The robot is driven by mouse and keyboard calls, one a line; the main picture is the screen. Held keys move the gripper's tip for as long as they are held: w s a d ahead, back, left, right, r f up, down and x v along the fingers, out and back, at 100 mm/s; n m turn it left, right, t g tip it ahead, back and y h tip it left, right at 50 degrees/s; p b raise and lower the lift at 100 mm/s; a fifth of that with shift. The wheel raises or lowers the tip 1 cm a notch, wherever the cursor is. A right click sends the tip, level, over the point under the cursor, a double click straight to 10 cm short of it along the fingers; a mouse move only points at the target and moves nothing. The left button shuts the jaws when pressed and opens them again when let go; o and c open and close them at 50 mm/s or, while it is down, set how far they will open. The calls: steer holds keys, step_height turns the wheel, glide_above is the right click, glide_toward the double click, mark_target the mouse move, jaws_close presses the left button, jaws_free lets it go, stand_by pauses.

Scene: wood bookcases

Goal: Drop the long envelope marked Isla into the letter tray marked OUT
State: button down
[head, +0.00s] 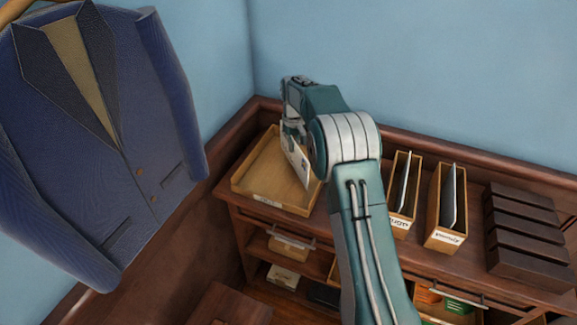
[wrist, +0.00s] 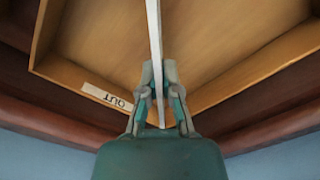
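The wooden letter tray (head: 252,186) sits at the left end of the cabinet top, in the corner. Its label reads OUT (wrist: 107,96) in the wrist view. My gripper (wrist: 158,82) is shut on a white envelope (wrist: 154,30), seen edge-on in the wrist view. In the head view the envelope (head: 300,166) hangs tilted below my gripper (head: 293,138), over the right part of the tray. Its writing cannot be read. The visible tray floor (wrist: 100,40) is bare.
Two upright wooden holders (head: 400,205) (head: 446,215) with labels and thin items stand right of my arm. A dark stepped rack (head: 527,238) is at the far right. A blue jacket (head: 100,130) hangs at the left. Walls close off the corner behind the tray.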

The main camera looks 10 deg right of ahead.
steer(key=shift+f, duration=0.35)
steer(key=c, duration=0.7)
jaws_free()
step_height(320, 180, up, 11)
steer(key=shift+w+f, duration=0.1)
steer(key=shift+r, duration=0.55)
